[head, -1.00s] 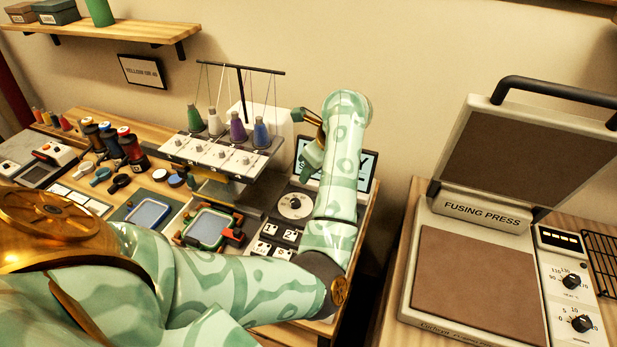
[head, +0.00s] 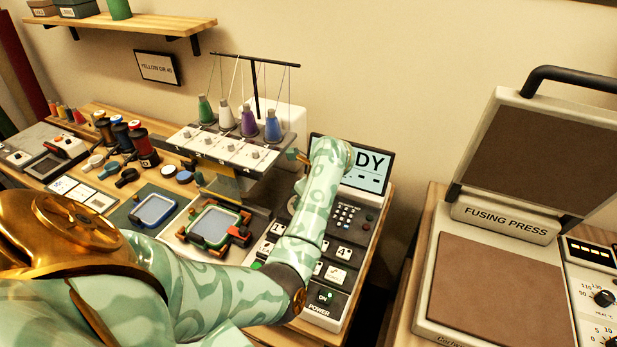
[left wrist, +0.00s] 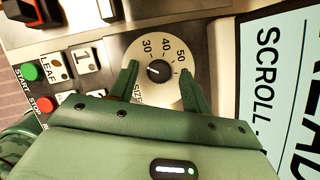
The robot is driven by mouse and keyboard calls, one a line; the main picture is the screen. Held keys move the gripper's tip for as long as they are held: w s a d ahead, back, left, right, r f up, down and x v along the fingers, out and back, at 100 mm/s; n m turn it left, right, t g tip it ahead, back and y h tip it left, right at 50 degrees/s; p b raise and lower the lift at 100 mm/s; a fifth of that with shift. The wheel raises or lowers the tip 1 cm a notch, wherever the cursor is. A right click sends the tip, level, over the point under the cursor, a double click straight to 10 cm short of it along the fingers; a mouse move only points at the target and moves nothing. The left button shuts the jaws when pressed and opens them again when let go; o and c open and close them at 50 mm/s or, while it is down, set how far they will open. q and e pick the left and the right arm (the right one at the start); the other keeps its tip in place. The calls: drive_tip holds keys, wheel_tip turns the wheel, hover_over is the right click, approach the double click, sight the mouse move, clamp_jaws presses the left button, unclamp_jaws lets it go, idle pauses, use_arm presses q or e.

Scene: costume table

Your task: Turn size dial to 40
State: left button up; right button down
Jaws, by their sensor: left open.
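The size dial (left wrist: 158,70) is a black knob on a pale round plate marked 30, 40 and 50, seen in the left wrist view. Its pointer is too small to read surely. My left gripper (left wrist: 160,68) is open, with one green finger on each side of the knob. I cannot tell whether the fingers touch it. My right gripper is not in view.
A screen (head: 367,172) stands behind the dial, and thread cones stand on the machine head (head: 228,148) to its left. Number buttons and a power switch (head: 325,297) are in front. A fusing press (head: 495,287) stands on the right.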

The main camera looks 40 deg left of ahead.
use_arm(q)
drive_tip(key=c, duration=1)
drive_tip(key=m, duration=0.2)
drive_tip(key=m+t+p, duration=0.1)
drive_tip(key=shift+s+r+m+h, duration=0.1)
drive_tip(key=shift+s+m+h, duration=0.1)
drive_tip(key=shift+m+h, duration=0.15)
drive_tip(key=m+t, duration=0.1)
drive_tip(key=m, duration=0.1)
drive_tip(key=m+t+p, duration=0.1)
drive_tip(key=m, duration=0.1)
drive_tip(key=shift+s+a+m+h+p, duration=0.15)
drive_tip(key=shift+m+h+p, duration=0.15)
drive_tip(key=shift+m+h, duration=0.05)
drive_tip(key=m+h+p, duration=0.1)
drive_tip(key=m, duration=0.2)
drive_tip(key=shift+a+t, duration=0.15)
drive_tip(key=shift+t, duration=0.25)
drive_tip(key=shift+s+a+m+h+p, duration=0.1)
drive_tip(key=shift+m+h+p, duration=0.65)
drive_tip(key=shift+m, duration=1.35)
